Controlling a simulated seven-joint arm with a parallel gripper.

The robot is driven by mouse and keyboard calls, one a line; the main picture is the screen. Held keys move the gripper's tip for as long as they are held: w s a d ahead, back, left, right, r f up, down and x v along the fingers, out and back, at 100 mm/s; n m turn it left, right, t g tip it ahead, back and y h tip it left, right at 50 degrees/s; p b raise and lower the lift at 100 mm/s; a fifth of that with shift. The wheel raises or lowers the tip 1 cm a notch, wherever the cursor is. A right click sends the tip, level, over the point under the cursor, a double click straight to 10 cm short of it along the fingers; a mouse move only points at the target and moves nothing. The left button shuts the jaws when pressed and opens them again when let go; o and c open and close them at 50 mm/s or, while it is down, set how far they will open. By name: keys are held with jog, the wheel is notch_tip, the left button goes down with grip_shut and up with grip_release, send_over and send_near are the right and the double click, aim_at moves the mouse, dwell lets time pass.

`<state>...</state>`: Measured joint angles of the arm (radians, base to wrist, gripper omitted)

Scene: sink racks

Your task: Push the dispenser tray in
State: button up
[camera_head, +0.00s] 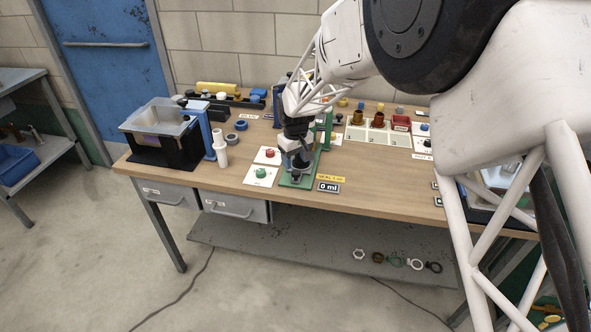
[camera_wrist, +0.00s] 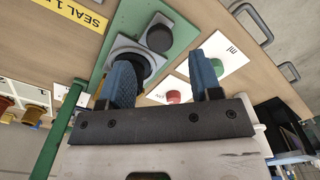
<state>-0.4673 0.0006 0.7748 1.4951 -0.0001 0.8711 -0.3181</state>
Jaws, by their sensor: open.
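The dispenser is a green stand (camera_head: 323,138) on the workbench, with a green base plate (camera_head: 296,182) at its front. The wrist view shows the green plate (camera_wrist: 180,32) with a grey tray part (camera_wrist: 121,44) on it, which I take for the dispenser tray. A dark round piece (camera_wrist: 160,38) sits at the tray part. My gripper (camera_head: 298,158) is low over the plate, in front of the stand. In the wrist view its two blue-padded fingers (camera_wrist: 162,75) are apart with nothing held between them. The left finger overlaps the tray part; I cannot tell whether they touch.
Red (camera_head: 269,153) and green (camera_head: 261,173) buttons on white plates lie left of the plate. A "0 ml" display (camera_head: 328,187) and yellow label (camera_head: 331,179) lie right.

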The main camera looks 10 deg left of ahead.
aim_at(295, 172)
jog(key=shift+f, duration=2.2)
grip_shut()
